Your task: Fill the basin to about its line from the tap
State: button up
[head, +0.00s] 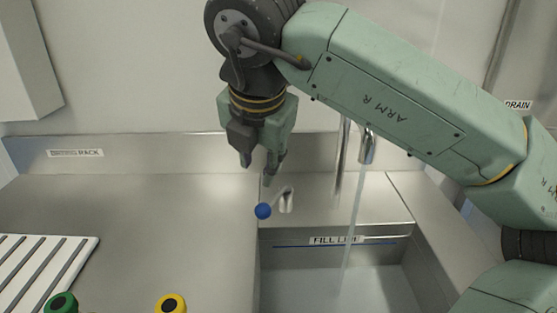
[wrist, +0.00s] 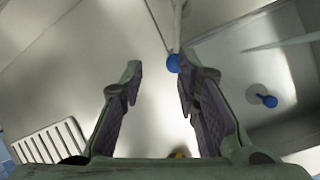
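The steel basin (head: 415,250) at the right has a FILL LINE label (head: 335,240) and a blue line on its back wall. A tap spout (head: 367,150) stands behind it, and a thin water stream (head: 352,220) runs down into the basin. I cannot tell the water level. The tap lever (head: 284,198) ends in a blue ball (head: 263,211), which also shows beside the right fingertip in the wrist view (wrist: 174,63). My gripper (head: 258,170) is open and empty, above and behind the ball in the head view; its fingers are apart in the wrist view (wrist: 160,82).
A grey disc with a blue knob (wrist: 268,100) is in the basin. A white slatted rack (head: 45,265) lies at the left. Green (head: 61,303) and yellow (head: 171,303) round tops show at the front edge. The counter (head: 150,220) between is clear.

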aim_at(272, 200)
jog(key=shift+h, duration=0.3)
jog(key=x, duration=0.3)
jog(key=d+p+x, duration=0.1)
jog(key=x, duration=0.3)
jog(key=s+p+x, duration=0.1)
jog(key=x, duration=0.3)
jog(key=shift+w+d+f, duration=0.1)
jog(key=shift+d+f, duration=0.3)
grip_shut()
